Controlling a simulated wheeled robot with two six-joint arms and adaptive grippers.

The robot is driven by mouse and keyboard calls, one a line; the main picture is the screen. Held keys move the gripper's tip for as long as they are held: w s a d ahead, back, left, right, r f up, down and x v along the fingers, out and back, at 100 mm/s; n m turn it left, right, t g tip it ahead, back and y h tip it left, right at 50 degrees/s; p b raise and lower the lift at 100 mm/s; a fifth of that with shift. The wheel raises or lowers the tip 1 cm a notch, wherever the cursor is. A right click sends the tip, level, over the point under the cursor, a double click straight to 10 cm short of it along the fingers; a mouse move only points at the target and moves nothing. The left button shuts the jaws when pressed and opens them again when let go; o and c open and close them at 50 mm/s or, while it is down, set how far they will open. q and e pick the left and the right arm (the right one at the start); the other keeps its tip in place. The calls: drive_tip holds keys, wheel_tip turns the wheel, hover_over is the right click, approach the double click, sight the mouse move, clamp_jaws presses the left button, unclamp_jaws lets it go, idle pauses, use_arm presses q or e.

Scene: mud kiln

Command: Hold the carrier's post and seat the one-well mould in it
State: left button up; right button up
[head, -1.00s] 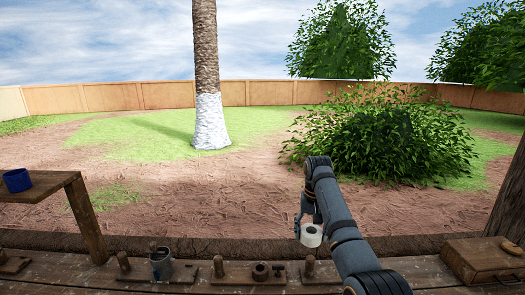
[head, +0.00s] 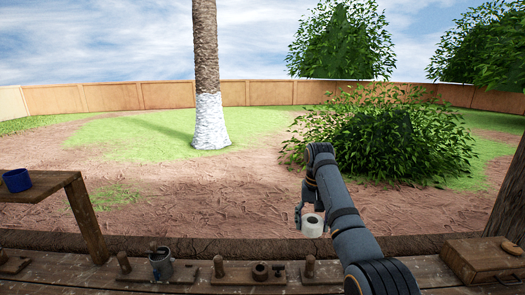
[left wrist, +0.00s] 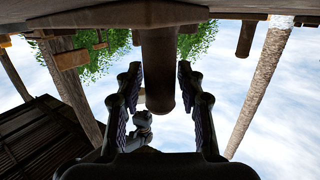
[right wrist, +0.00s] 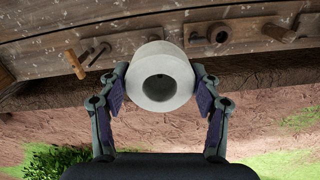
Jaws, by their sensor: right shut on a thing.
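My right gripper (right wrist: 162,95) is shut on the one-well mould (right wrist: 172,85), a pale grey cylinder with a round dark hole. In the head view the mould (head: 313,225) hangs in the air beyond the bench's far edge. My left gripper (left wrist: 158,85) is open in the left wrist view, its fingers on either side of a wooden post (left wrist: 160,65), with gaps showing. Wooden carriers with upright posts stand along the bench, one post (head: 309,266) below the mould.
Another carrier (head: 240,275) bears a ring-like piece (head: 260,271). A wooden box (head: 484,262) sits at the right end of the bench. A raised shelf (head: 40,190) with a blue cup (head: 17,180) is at left.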

use_arm(q)
drive_tip(key=shift+o, duration=0.8)
